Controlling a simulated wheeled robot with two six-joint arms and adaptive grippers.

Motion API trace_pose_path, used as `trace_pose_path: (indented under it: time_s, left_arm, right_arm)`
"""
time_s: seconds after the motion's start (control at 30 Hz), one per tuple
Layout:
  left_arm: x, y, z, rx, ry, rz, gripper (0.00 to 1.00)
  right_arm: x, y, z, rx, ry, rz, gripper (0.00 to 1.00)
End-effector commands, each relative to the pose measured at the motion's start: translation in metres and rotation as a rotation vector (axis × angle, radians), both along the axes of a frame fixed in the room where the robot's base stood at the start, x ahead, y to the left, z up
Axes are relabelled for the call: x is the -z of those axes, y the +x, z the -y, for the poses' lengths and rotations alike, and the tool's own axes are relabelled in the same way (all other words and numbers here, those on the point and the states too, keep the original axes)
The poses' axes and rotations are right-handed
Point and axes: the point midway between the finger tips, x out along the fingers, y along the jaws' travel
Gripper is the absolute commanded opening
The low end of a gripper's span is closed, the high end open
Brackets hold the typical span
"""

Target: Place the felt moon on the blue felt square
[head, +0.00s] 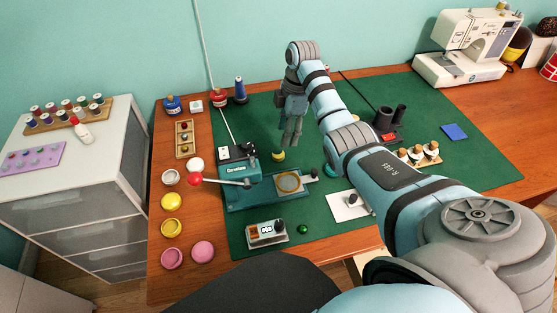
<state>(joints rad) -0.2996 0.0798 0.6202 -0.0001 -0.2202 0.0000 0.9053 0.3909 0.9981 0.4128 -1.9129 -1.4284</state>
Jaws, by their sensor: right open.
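The yellow felt moon (278,156) lies on the green mat, just behind the teal press. My right gripper (290,138) points down, open, with its fingertips just above and slightly to the right of the moon in the picture. Whether the fingers reach around the moon I cannot tell. The blue felt square (454,131) lies flat on the right part of the mat, with nothing on it. My left gripper is not in view.
The teal press (236,195) with a red-knobbed lever stands left of centre. Wooden-topped pieces (418,154) and dark cylinders (390,118) stand left of the blue square. A sewing machine (468,45) stands behind. The mat (480,165) around the square is clear.

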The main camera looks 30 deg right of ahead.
Motion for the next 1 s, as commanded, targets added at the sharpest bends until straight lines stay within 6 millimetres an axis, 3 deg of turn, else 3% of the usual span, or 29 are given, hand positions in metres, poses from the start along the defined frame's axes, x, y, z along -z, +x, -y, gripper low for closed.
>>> trace_pose_path:
  time_s: [0.03, 0.27, 0.43, 0.67, 0.87, 1.0]
  left_arm:
    - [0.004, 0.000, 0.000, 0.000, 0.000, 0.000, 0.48]
    - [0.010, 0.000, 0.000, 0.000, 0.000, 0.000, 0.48]
    - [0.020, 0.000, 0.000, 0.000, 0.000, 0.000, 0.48]
    - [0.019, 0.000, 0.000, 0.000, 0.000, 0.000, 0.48]
    - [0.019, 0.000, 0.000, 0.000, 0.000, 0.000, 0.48]
    - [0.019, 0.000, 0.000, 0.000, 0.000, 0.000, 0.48]
  right_arm:
    - [0.013, 0.000, -0.002, 0.001, 0.001, -0.003, 0.48]
    - [0.039, 0.000, -0.010, 0.001, 0.000, -0.001, 0.48]
    - [0.072, 0.000, -0.019, 0.003, 0.000, -0.003, 0.48]
    - [0.076, 0.001, -0.020, 0.002, -0.001, 0.000, 0.48]
    - [0.075, 0.001, -0.020, 0.003, -0.001, -0.001, 0.18]
    - [0.075, 0.001, -0.020, 0.003, -0.001, -0.001, 0.15]
